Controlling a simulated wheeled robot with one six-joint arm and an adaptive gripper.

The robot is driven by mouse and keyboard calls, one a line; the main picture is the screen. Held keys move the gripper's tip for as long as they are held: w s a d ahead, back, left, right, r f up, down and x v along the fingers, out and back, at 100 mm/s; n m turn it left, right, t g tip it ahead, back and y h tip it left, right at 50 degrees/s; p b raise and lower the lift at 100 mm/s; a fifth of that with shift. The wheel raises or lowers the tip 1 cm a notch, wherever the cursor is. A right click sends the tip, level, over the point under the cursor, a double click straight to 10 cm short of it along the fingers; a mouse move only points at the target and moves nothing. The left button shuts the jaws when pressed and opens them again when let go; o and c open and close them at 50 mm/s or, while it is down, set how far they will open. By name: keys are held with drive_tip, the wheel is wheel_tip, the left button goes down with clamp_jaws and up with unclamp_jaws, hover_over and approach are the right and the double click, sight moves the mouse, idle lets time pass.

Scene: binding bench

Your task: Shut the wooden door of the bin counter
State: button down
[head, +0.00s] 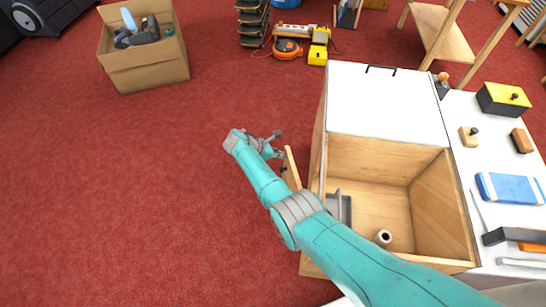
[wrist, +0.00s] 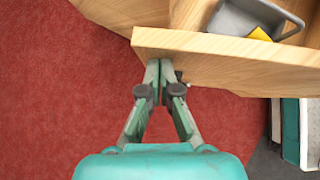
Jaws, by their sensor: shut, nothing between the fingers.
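The bin counter (head: 315,150) stands right of centre in the head view. Its wooden door (head: 292,170) stands out from the counter's left side, open, and my arm hides part of it. In the wrist view the door (wrist: 230,62) crosses the upper right as a pale wooden panel. My gripper (head: 277,146) is beside the door's free end, on its outer side. In the wrist view my gripper (wrist: 160,66) is shut and empty, with its fingertips at the door's face near its left end. I cannot tell whether they touch.
The counter has an open compartment with a paper roll (head: 384,237) and a grey bin (head: 340,207). A white worktop (head: 385,100) carries several tools. A cardboard box (head: 145,65) stands far left. Red carpet (head: 130,200) left of my gripper is clear.

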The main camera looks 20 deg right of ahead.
drive_tip(key=s+d+m+g, duration=0.3)
drive_tip(key=s+d+m, duration=0.1)
drive_tip(key=d, duration=1)
drive_tip(key=shift+d+m+g+y, duration=0.25)
drive_tip(key=shift+m+g+y, duration=0.05)
drive_tip(key=shift+y, duration=0.1)
drive_tip(key=v, duration=1.2)
drive_tip(key=shift+w+a, duration=0.15)
drive_tip(key=shift+a, duration=0.35)
drive_tip(key=shift+a, duration=0.1)
